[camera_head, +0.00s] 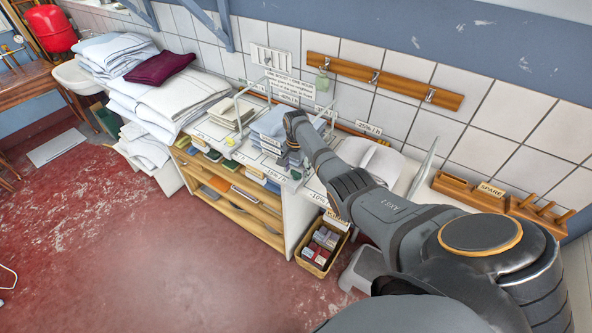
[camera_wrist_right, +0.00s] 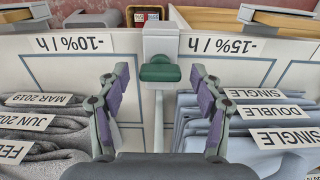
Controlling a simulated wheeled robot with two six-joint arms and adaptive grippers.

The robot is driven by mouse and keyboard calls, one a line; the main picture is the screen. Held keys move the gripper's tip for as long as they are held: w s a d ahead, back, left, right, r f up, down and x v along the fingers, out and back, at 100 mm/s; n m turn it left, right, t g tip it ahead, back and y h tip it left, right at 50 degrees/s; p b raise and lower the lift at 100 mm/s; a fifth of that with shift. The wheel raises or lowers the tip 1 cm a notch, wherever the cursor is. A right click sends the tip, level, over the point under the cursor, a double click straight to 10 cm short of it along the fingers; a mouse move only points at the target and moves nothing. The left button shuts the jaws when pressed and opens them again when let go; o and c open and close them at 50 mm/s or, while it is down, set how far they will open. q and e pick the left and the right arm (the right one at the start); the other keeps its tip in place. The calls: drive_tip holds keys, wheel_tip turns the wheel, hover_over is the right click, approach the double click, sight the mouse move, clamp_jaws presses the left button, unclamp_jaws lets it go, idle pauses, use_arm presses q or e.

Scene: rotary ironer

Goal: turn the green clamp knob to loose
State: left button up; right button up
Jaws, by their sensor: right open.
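The green clamp knob (camera_wrist_right: 160,71) shows in the right wrist view, on a pale grey block (camera_wrist_right: 160,42) at the top of a thin upright divider (camera_wrist_right: 159,115). Its wide bar lies crosswise in the picture. My right gripper (camera_wrist_right: 160,76) is open, with one purple-padded finger to the left of the knob and one to the right. Gaps show between both fingers and the knob. My left gripper is in neither view.
Grey folded cloths (camera_wrist_right: 45,128) with date tags lie left of the divider, blue-grey ones (camera_wrist_right: 245,118) with SINGLE and DOUBLE tags right. A crate (camera_head: 322,248) stands on the floor by the counter. Tall linen stacks (camera_head: 165,100) stand at the left. The red floor is mostly clear.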

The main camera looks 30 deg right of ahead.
drive_tip(key=c, duration=1.1)
drive_tip(key=shift+c, duration=0.2)
drive_tip(key=shift+r+n, duration=0.1)
drive_tip(key=shift+n, duration=0.2)
drive_tip(key=n+p, duration=0.1)
drive_tip(key=n, duration=0.2)
drive_tip(key=shift+n, duration=0.3)
drive_tip(key=n+p, duration=0.1)
drive_tip(key=n, duration=0.3)
drive_tip(key=shift+n, duration=0.3)
drive_tip(key=n, duration=0.9)
